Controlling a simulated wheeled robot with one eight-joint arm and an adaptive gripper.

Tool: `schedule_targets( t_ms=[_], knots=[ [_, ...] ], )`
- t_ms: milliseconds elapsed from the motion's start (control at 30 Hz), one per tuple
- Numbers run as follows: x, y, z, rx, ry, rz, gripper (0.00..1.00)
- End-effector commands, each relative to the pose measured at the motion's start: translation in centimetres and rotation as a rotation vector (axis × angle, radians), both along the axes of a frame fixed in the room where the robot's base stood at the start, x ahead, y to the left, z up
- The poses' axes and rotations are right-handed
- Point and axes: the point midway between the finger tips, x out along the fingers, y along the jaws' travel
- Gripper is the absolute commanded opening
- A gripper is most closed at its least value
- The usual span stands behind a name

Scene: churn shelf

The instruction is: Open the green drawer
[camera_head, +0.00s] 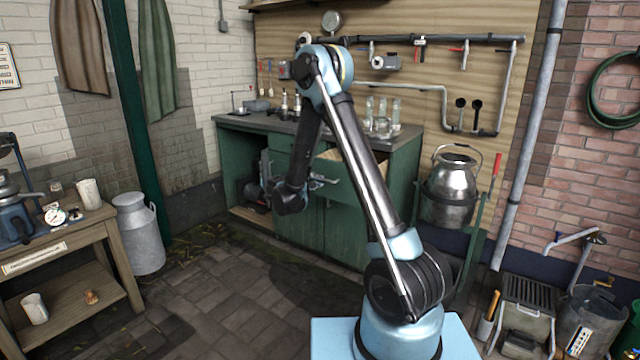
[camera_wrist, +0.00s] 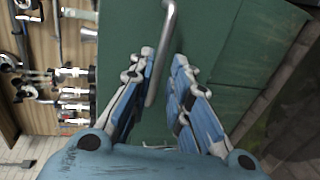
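The green drawer (camera_head: 342,188) is in the upper part of the green cabinet in the head view. It stands partly open, with pale wood showing at its top. Its green front (camera_wrist: 225,45) fills the upper middle of the wrist view. The metal bar handle (camera_wrist: 168,35) runs down between my gripper's (camera_wrist: 163,75) fingers. The fingers are apart, one on each side of the handle, with the left one close to it; I cannot tell if it touches. In the head view my arm hides part of the gripper and drawer.
The cabinet's worktop (camera_head: 262,122) holds glass jars (camera_head: 382,115) and fittings. A metal churn (camera_head: 452,188) stands right of the cabinet. A milk can (camera_head: 138,232) and wooden table (camera_head: 60,262) are at left. The paved floor (camera_head: 225,290) before the cabinet is mostly clear.

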Motion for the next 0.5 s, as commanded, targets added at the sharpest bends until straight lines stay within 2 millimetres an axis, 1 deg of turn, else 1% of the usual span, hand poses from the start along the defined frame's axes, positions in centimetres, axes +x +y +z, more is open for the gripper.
schedule_targets(
  t_ms=[33,200,400,500],
  knots=[
    [-0.9,0.7,0.2,0.0,0.0,0.004,0.18],
    [-3.2,2.4,0.8,0.001,0.0,0.003,0.18],
    [-5.0,3.7,1.2,0.0,0.0,0.002,0.18],
    [-5.4,4.0,1.3,0.0,0.0,0.002,0.18]
  ],
)
